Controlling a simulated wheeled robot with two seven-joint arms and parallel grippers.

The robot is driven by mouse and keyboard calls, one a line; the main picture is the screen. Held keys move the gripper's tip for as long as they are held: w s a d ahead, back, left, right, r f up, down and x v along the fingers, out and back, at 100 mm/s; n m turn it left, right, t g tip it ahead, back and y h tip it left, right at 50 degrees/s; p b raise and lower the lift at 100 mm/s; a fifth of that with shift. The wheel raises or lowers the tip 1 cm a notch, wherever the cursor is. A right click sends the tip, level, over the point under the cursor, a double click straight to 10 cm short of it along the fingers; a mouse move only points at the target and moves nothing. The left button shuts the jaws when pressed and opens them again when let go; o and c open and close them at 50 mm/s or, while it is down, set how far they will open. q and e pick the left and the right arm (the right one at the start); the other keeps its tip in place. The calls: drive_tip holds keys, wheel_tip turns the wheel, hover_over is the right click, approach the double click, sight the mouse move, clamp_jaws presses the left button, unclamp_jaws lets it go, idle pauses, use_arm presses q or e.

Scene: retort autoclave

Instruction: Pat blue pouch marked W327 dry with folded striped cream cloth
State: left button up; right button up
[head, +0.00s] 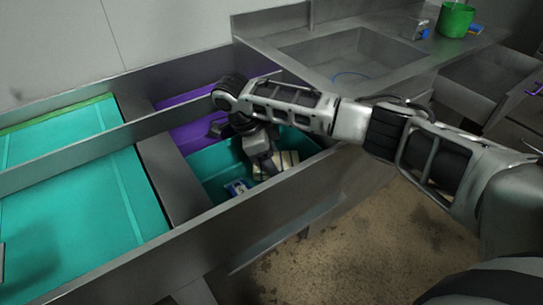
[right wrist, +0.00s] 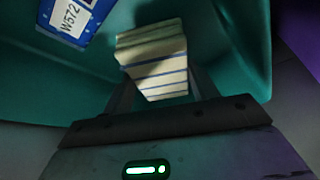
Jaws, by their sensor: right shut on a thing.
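My right gripper (head: 268,168) reaches down into a teal bin (head: 208,166). It is shut on the folded striped cream cloth (right wrist: 155,62), a cream block with thin blue stripes between the fingers in the right wrist view. The cloth also shows in the head view (head: 288,160), partly behind the gripper. A blue pouch with a white label (right wrist: 73,18) lies in the same bin, apart from the cloth. Its label reads W572, not W327; it also shows in the head view (head: 237,187). No pouch marked W327 is readable. My left gripper is not in view.
A purple bin (head: 185,136) adjoins the teal bin behind. Teal trays (head: 75,215) fill the left of the metal trough, past a grey divider (head: 172,180). A sink (head: 350,60) and a green bucket (head: 456,20) stand at the back right.

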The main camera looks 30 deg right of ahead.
drive_tip(key=shift+r+p, duration=0.55)
drive_tip(key=shift+r, duration=2.95)
